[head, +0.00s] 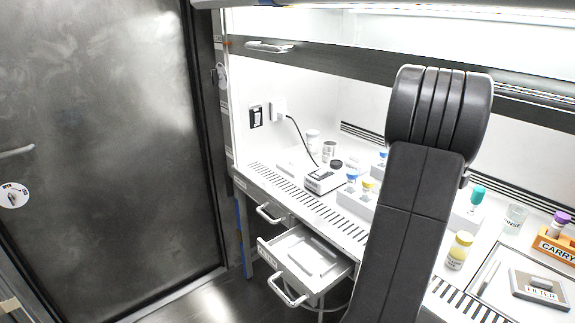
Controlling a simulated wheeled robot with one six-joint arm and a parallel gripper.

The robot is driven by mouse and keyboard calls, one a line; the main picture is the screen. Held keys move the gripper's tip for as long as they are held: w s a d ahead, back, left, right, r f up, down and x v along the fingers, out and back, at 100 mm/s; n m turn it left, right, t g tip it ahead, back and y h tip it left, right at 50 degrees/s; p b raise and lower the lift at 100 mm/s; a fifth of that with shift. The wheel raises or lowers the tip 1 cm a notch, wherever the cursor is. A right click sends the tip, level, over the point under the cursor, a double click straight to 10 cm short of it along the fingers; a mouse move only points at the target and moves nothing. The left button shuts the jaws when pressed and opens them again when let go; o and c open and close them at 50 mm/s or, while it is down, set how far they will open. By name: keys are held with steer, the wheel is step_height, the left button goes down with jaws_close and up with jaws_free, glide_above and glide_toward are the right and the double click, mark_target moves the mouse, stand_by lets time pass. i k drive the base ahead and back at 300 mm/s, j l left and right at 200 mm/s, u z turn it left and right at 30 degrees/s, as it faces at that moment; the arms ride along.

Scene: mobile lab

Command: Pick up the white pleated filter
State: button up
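I cannot make out a white pleated filter for certain. A pale flat piece (312,257) lies in the open drawer (271,251) under the bench; it is too small to tell whether it is pleated. A grey flat box (541,284) with a label that seems to read FILTER lies on the bench at the lower right. My black arm rises through the right middle of the view and hides part of the bench. My gripper is not in view.
The white bench (340,215) holds a small device (323,180), a yellow-capped jar (459,250), a clear beaker (515,218) and an orange carrier (556,247). A grey door (110,150) stands at left. Dark floor (215,300) is clear before the drawer.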

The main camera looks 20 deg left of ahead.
mark_target(296, 169)
steer(key=i+j, duration=0.2)
steer(key=j, duration=0.2)
steer(key=i+j, duration=0.15)
steer(key=j, duration=0.25)
steer(key=i+j, duration=0.2)
steer(key=j, duration=0.2)
steer(key=i+j, duration=0.2)
steer(key=j, duration=0.2)
steer(key=i+j, duration=0.2)
steer(key=j, duration=0.2)
steer(key=i+j+u, duration=0.1)
steer(key=j, duration=0.3)
steer(key=i, duration=0.05)
